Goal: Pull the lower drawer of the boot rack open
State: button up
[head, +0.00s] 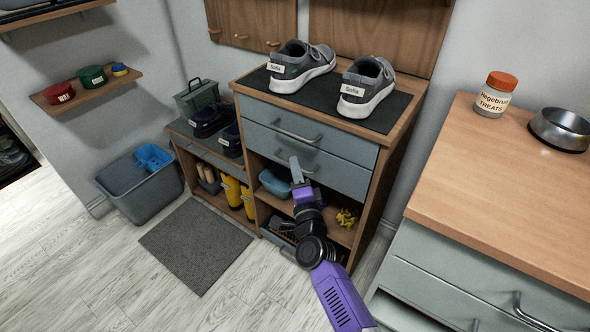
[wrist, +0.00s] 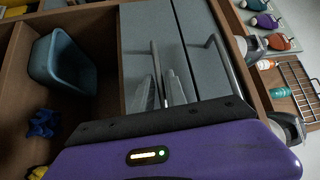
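The boot rack is a wooden cabinet with two grey drawers above open shelves. Its lower drawer (head: 340,174) looks shut and has a bar handle (wrist: 154,57). My gripper (head: 295,163) is at that handle, partly hiding it in the head view. In the wrist view, turned sideways, my two pale fingers (wrist: 163,84) stand apart on either side of the handle bar. Contact with the bar is not clear. The upper drawer (head: 345,143) is shut, with its handle (wrist: 222,60) to the right in the wrist view.
Grey shoes (head: 368,88) stand on the rack's dark mat. A blue bin (wrist: 65,65) and a yellow bow-like item (head: 347,217) sit on the shelf below. A wooden-topped cabinet (head: 500,190) stands close on the right. A grey floor mat (head: 195,245) lies at front left.

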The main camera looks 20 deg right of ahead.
jog(key=shift+w, duration=0.4)
jog(key=shift+c, duration=0.5)
grip_shut()
jog(key=shift+d, duration=0.1)
dwell(0.6)
